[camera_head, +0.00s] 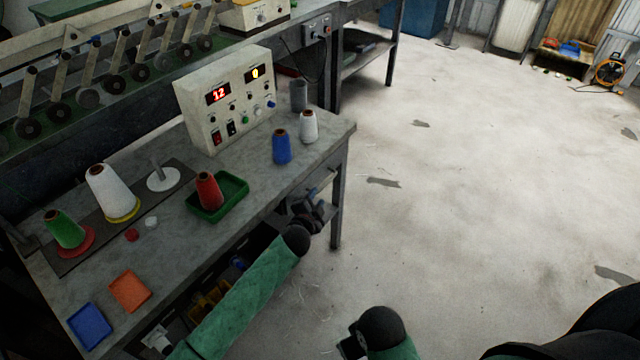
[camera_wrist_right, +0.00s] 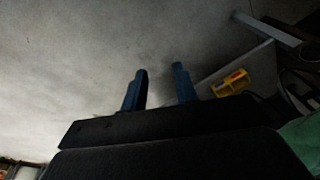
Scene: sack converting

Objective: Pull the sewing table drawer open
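The sewing table (camera_head: 120,262) stands at the left in the head view. Its drawer front (camera_head: 324,178) shows below the right part of the tabletop's front edge and looks closed; its handle is hard to make out. My left gripper (camera_head: 308,202) is close in front of the drawer, beside the table's right front leg. It is dark and small, so contact with the handle and the finger gap cannot be told. My right gripper (camera_head: 350,346) is low at the bottom of the head view, away from the table. In the right wrist view its blue fingers (camera_wrist_right: 158,84) are apart with nothing between them.
The tabletop holds a control box (camera_head: 228,98), a green tray (camera_head: 217,200) with a red spool, a blue spool (camera_head: 281,147) and several other spools. Yellow items (camera_head: 207,301) show under the table. The floor (camera_head: 450,210) right of the table is clear.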

